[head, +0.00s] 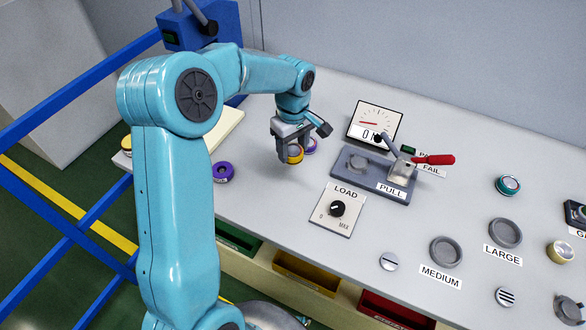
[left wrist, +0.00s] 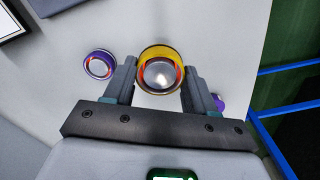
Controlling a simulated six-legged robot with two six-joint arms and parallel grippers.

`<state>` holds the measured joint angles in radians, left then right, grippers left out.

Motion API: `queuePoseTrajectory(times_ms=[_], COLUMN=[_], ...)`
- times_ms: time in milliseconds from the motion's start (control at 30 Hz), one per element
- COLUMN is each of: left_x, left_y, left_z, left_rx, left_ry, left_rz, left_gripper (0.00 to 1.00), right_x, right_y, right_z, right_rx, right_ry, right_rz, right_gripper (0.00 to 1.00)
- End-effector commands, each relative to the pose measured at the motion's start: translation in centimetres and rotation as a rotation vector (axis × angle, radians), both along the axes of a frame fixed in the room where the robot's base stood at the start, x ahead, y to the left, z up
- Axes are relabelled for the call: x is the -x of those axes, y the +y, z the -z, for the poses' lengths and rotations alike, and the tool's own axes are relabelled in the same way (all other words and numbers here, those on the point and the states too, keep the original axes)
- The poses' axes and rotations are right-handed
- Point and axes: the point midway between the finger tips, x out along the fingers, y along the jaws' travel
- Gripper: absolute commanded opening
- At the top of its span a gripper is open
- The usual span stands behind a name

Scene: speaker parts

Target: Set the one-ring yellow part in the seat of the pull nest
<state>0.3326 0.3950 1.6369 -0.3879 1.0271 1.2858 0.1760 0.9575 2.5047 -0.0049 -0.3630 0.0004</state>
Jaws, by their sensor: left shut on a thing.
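My left gripper (head: 292,152) is shut on a yellow part (head: 295,158), held over the bench to the left of the pull nest. The left wrist view shows the yellow part (left wrist: 160,72) between the two fingers (left wrist: 158,84), its round silvery middle facing the camera. Its ring count is too small to tell. The pull nest (head: 345,182) is a grey plate with a PULL label. Its round seat (head: 358,162) looks empty. A lever clamp with a red handle (head: 434,159) stands at the plate's right side. My right gripper is not in view.
Purple parts stand close behind the gripper (head: 311,146) and to its left (head: 223,172). A LOAD knob panel (head: 338,210) lies in front of the nest, a dial meter (head: 375,124) behind. MEDIUM (head: 446,251) and LARGE (head: 505,233) seats are at the right. Coloured bins line the front.

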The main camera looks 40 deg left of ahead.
Motion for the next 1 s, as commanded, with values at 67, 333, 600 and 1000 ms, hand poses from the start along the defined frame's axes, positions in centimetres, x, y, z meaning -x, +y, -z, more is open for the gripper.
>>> queuePoseTrajectory(times_ms=[67, 333, 600, 1000], left_x=[0.1, 0.0, 0.0, 0.0], left_y=[0.0, 0.0, 0.0, 0.0], left_z=[1.9, 4.9, 8.4, 9.0], left_rx=[0.0, -0.001, 0.0, -0.001], left_ry=[0.004, 0.0, 0.0, -0.002], left_rz=[0.0, 0.0, 0.0, 0.0], left_gripper=[0.11, 0.11, 0.11, 0.11], right_x=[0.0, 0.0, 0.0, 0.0], right_y=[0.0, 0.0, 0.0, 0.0], right_z=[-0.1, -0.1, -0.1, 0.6], right_rx=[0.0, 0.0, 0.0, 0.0], right_ry=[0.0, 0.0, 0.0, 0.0], right_rz=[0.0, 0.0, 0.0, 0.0], right_gripper=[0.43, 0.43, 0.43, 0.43])
